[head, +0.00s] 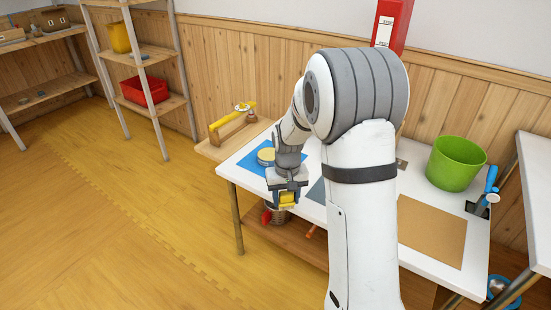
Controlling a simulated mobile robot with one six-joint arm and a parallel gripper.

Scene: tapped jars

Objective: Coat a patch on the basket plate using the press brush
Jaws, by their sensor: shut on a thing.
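My gripper (287,185) is over the left front edge of the white table (480,262), pointing down. It is shut on a small yellow thing (288,198); the jaws hide much of it, so I cannot tell if it is the press brush. A round yellow-topped thing (266,156) stands on a blue mat (250,161) just behind the gripper. A flat brown board (432,230) lies on the table to the right of my arm. I cannot tell which thing is the basket plate; my arm hides the table's middle.
A yellow-handled thing (235,116) rests on a wooden side stand (215,152) at the left. A green bucket (456,163) stands at the table's back right, with a blue-handled tool (490,182) beside it. Shelves (150,55) stand along the wall. Floor at left is clear.

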